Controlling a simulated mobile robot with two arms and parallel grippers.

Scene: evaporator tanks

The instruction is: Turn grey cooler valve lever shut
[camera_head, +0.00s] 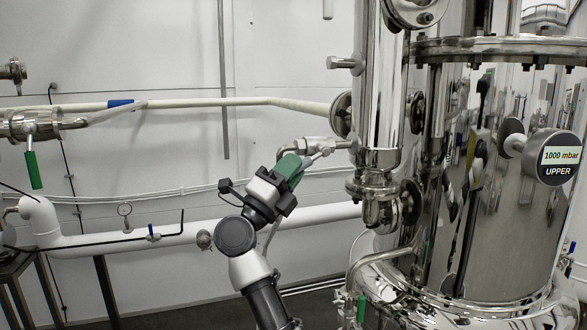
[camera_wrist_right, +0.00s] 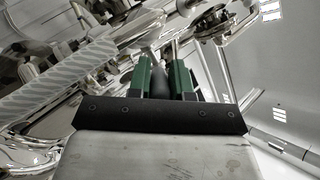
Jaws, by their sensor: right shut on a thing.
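My right gripper (camera_head: 292,165) is in the middle of the head view, at the small steel cooler valve (camera_head: 314,145) left of the tall steel column. Its green fingers also show in the right wrist view (camera_wrist_right: 163,72). There they are closed on both sides of a dark grey lever (camera_wrist_right: 160,82). In the head view the fingers hide most of the lever. A short metal piece (camera_head: 318,156) shows between the fingertips and the valve. My left gripper is not in view.
A large steel tank (camera_head: 480,240) with a gauge (camera_head: 558,158) reading "1000 mbar UPPER" stands right. A white pipe (camera_head: 185,235) runs behind my right arm. Another valve with a green lever (camera_head: 33,169) is far left. Open wall space lies above the gripper.

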